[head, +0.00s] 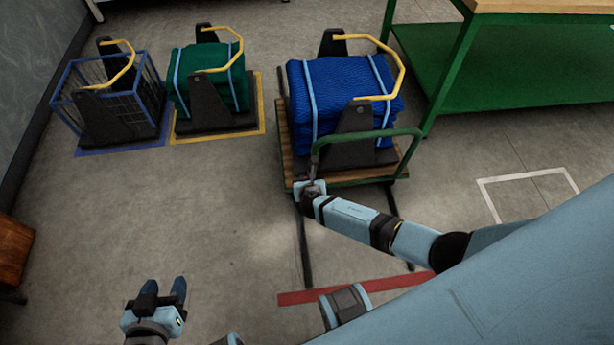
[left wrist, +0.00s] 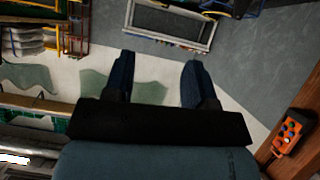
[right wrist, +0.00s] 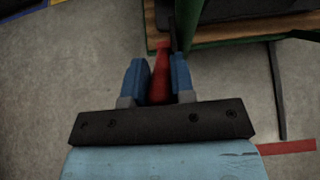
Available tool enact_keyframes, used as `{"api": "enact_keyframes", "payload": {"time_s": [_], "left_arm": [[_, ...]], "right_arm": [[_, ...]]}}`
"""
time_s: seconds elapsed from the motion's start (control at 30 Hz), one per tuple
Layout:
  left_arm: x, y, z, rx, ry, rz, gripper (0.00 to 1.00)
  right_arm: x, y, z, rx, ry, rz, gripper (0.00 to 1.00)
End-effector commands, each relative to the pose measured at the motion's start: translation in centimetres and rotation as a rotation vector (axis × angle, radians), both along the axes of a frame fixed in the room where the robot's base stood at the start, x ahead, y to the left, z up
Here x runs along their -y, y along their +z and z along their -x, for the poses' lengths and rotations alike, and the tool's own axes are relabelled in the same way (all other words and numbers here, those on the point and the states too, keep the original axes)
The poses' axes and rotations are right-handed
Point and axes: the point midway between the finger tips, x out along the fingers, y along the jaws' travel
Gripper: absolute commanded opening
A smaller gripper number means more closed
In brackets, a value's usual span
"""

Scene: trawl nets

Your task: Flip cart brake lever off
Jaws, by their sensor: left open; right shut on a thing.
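The cart (head: 375,172) has a wooden deck, a green frame and a green push handle (head: 400,134). It carries a folded blue net. My right gripper (head: 311,178) is at the cart's near left corner. In the right wrist view it (right wrist: 158,78) is shut on the red brake lever (right wrist: 160,72), which stands between the two blue fingers at the edge of the green frame. In the head view the lever is hidden by the gripper. My left gripper (head: 163,288) is open and empty, low at the left over bare floor; its spread fingers show in the left wrist view (left wrist: 158,85).
A green net bundle (head: 212,80) and a blue wire cage (head: 105,98) stand at the back left. A green bench (head: 455,60) is at the back right. Dark rails (head: 303,245) run along the floor from the cart to a red line (head: 350,288). Floor at left is clear.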

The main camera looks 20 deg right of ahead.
Motion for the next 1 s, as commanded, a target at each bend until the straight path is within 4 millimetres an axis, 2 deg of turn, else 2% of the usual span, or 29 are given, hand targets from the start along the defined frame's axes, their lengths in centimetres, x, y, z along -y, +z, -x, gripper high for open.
{"api": "enact_keyframes", "payload": {"time_s": [0.03, 0.7, 0.73, 0.8, 0.83, 1.0], "left_arm": [[-0.07, 0.44, 0.02, -0.004, 0.001, -0.005, 0.51], [-0.32, 0.11, 0.12, -0.018, 0.004, -0.018, 0.51], [-0.32, 0.11, 0.12, -0.018, 0.004, -0.018, 0.51], [-0.3, 0.13, 0.11, -0.017, 0.004, -0.018, 0.51], [-0.3, 0.13, 0.11, -0.017, 0.004, -0.018, 0.51], [-0.28, 0.14, 0.11, -0.016, 0.004, -0.018, 0.51]], "right_arm": [[0.15, 0.66, -0.39, -0.007, -0.001, -0.001, 0.0], [0.2, 0.35, -0.59, -0.041, -0.001, -0.011, 0.0], [0.2, 0.34, -0.57, -0.042, 0.0, -0.011, 0.28], [0.19, 0.33, -0.55, -0.042, 0.0, -0.011, 0.44], [0.18, 0.32, -0.54, -0.042, 0.0, -0.011, 0.49], [0.16, 0.29, -0.51, -0.043, 0.001, -0.011, 0.49]]}}
